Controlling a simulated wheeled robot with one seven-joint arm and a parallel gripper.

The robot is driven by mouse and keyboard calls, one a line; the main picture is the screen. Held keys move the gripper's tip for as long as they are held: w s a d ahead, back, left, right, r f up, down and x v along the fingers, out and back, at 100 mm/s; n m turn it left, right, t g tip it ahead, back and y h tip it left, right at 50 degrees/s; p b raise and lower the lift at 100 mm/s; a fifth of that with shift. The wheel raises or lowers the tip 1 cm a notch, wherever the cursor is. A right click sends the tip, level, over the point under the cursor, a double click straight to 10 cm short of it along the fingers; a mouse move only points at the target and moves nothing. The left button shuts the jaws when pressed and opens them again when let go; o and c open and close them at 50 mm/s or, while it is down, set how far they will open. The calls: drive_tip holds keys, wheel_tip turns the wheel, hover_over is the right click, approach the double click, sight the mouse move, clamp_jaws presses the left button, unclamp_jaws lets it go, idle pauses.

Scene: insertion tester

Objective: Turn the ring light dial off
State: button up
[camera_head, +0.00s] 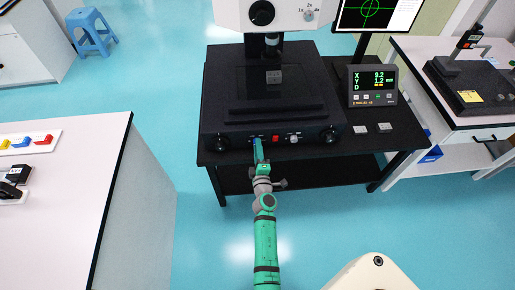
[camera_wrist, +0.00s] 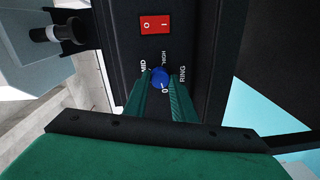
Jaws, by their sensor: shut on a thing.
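The ring light dial is a small blue knob (camera_wrist: 161,77) on the black front panel of the measuring machine (camera_head: 232,142). In the wrist view, white labels "MID", "HIGH", "0" and "RING" stand around it. My gripper (camera_wrist: 160,84) has its two green fingers on either side of the knob and is shut on it. The knob's pointer mark is too small to read.
A red rocker switch (camera_wrist: 155,24) sits close to the knob on the panel. A red button (camera_head: 276,139) and a silver knob (camera_head: 293,138) are to the right of my gripper. Black side knobs (camera_head: 218,143) flank the panel. A digital readout (camera_head: 373,86) stands on the black table (camera_head: 398,140).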

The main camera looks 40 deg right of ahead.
drive_tip(key=shift+w+a, duration=0.2)
drive_tip(key=shift+a, duration=0.05)
drive_tip(key=o, duration=1.1)
drive_tip(key=shift+c, duration=0.2)
drive_tip(key=shift+s+d, duration=0.1)
drive_tip(key=shift+s, duration=0.1)
drive_tip(key=shift+s, duration=0.15)
drive_tip(key=v, duration=1)
drive_tip(key=shift+s, duration=0.25)
